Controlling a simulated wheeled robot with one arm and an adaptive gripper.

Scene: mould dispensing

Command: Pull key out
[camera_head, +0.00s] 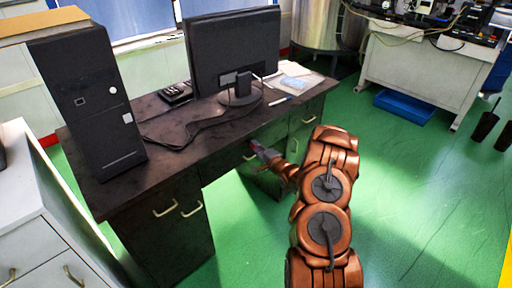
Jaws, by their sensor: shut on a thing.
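The dark desk (215,128) stands in the middle of the view with drawers and cupboard doors along its front. My gripper (258,149) reaches the desk's front edge, at the drawer front below the monitor. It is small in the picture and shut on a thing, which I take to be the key. The key and its lock cannot be made out, being tiny or hidden by the jaws. A pale drawer handle (250,156) shows just below the jaws.
A black computer tower (90,105), a monitor (235,50) and a phone (175,93) stand on the desk. Cupboard doors (165,235) are at its left end. A white cabinet (50,225) is at the left. Green floor (400,190) is open to the right.

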